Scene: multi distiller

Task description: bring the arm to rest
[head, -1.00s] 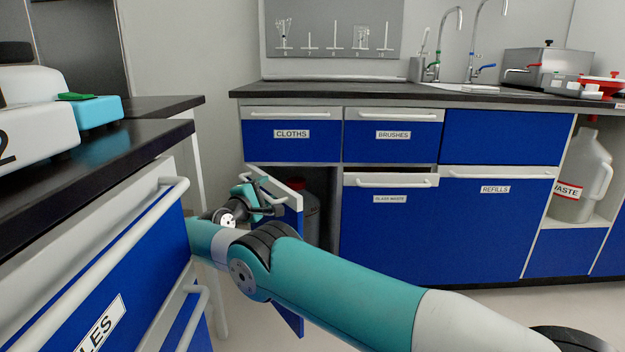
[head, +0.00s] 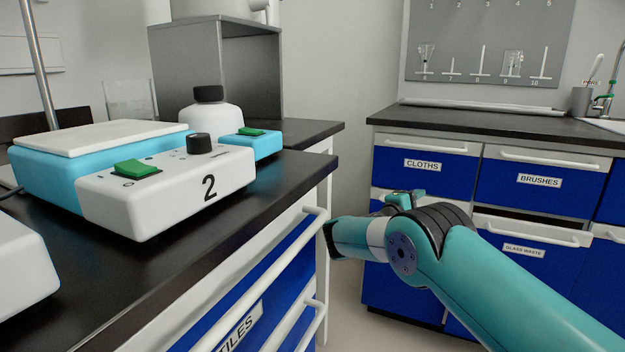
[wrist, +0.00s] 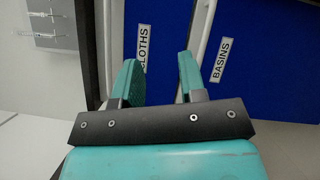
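My gripper shows in the wrist view (wrist: 159,80) with its two teal fingers apart and nothing between them. Beyond the fingers are the blue CLOTHS drawer front (wrist: 150,45) and the blue BASINS door (wrist: 238,50); the fingers appear clear of both. In the head view my teal arm (head: 500,275) reaches in from the lower right and folds at a dark joint. Only a small teal part of the arm's far end shows above that joint; the fingers are hidden there. The CLOTHS drawer (head: 425,178) looks shut.
A black-topped bench (head: 225,225) on the left carries a hotplate marked 2 (head: 165,195) and a white bottle (head: 210,112). My arm passes close to its drawer handles (head: 250,280). The BRUSHES drawer (head: 540,190) and GLASS WASTE front (head: 525,250) lie behind the arm.

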